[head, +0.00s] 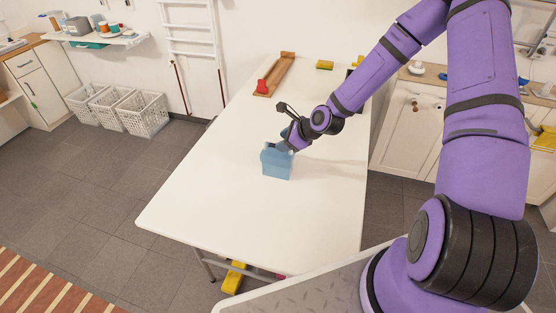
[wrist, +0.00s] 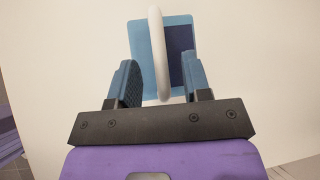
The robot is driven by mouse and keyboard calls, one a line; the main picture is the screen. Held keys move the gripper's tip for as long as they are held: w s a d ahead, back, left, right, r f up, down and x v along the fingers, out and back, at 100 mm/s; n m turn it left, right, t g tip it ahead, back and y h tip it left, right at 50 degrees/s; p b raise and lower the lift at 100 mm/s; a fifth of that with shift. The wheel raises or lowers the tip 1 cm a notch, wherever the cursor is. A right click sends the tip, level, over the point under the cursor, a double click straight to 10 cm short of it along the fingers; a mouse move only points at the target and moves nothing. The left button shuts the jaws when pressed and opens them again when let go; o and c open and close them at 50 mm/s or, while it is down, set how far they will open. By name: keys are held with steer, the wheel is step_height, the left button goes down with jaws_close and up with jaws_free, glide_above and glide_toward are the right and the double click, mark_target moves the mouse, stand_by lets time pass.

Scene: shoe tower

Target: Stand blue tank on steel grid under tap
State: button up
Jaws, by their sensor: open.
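The blue tank (head: 276,163) stands upright on the white table (head: 212,190). In the wrist view the tank (wrist: 146,78) shows from above as a blue box with a dark opening on its right side. A pale handle (wrist: 158,52) arches over its top. My gripper (head: 288,146) is at the tank's top. In the wrist view my gripper (wrist: 161,78) is open, with one blue finger on each side of the handle and gaps between. I cannot make out the steel grid or tap with certainty.
A wooden tray (head: 276,74) with a red item (head: 262,86) lies at the table's far end, near a yellow block (head: 324,65). White crates (head: 142,113) stand on the floor at left. The table around the tank is clear. Cabinets (head: 412,128) stand at right.

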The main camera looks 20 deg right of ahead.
steer(key=shift+x, duration=1.3)
jaws_close()
